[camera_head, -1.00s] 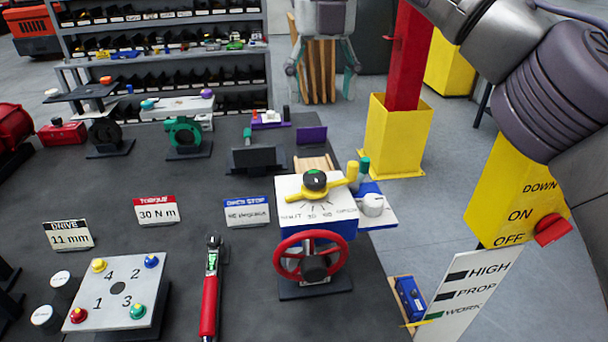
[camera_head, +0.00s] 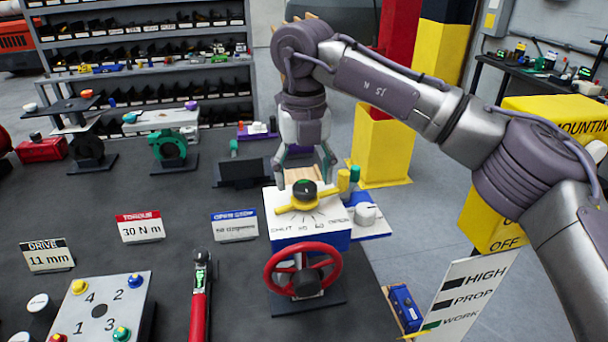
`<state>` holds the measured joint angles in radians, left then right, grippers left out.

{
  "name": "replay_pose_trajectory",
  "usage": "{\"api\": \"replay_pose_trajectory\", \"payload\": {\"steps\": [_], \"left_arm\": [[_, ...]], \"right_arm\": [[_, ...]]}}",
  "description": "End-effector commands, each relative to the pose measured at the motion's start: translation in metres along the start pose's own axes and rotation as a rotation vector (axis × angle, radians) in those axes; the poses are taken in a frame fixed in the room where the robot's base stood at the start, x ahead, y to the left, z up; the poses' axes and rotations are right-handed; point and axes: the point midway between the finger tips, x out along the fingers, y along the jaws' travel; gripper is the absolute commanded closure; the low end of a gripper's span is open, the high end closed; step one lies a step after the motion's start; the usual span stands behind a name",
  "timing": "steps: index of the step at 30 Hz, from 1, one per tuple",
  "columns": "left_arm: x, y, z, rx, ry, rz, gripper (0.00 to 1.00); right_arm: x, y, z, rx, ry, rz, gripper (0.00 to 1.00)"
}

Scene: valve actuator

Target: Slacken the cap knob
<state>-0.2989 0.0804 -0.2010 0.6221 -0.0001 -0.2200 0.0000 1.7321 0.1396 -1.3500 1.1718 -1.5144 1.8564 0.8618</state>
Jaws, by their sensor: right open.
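The valve actuator is a white-topped blue box (camera_head: 325,240) with a red handwheel (camera_head: 303,270) on its front. A whitish knob (camera_head: 365,213) is on the side plate at the right. The label of a cap knob is not readable, so I cannot tell which one it names. My right gripper (camera_head: 306,174) is open, pointing down just above and behind the black knob, its fingers spread to either side. It appears empty. My left gripper is not in view.
A red torque wrench (camera_head: 199,300) and a numbered bolt plate (camera_head: 99,308) lie on the dark bench. A yellow-based red column (camera_head: 382,150) stands behind.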

Motion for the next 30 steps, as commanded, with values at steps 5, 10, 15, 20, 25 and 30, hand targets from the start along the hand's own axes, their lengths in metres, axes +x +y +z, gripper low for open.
{"api": "replay_pose_trajectory", "payload": {"steps": [5, 10, 15, 20, 25, 30], "left_arm": [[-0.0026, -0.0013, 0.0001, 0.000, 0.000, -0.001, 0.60], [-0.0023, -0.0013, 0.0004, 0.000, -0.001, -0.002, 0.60], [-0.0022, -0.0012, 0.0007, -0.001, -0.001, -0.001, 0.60], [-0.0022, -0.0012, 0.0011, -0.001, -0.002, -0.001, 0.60], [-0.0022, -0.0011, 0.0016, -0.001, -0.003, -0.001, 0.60], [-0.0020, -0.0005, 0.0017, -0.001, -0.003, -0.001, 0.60]], "right_arm": [[0.0100, -0.0001, -0.0003, -0.001, 0.000, 0.001, 0.29], [0.0112, -0.0001, -0.0002, 0.000, 0.000, 0.001, 0.29], [0.0110, 0.0000, -0.0002, 0.000, 0.000, 0.001, 0.43], [0.0108, 0.0000, -0.0002, 0.000, 0.000, 0.001, 0.69], [0.0107, 0.0001, -0.0002, -0.001, 0.000, 0.001, 0.89], [0.0106, 0.0001, -0.0002, -0.015, 0.000, 0.001, 0.89]]}}
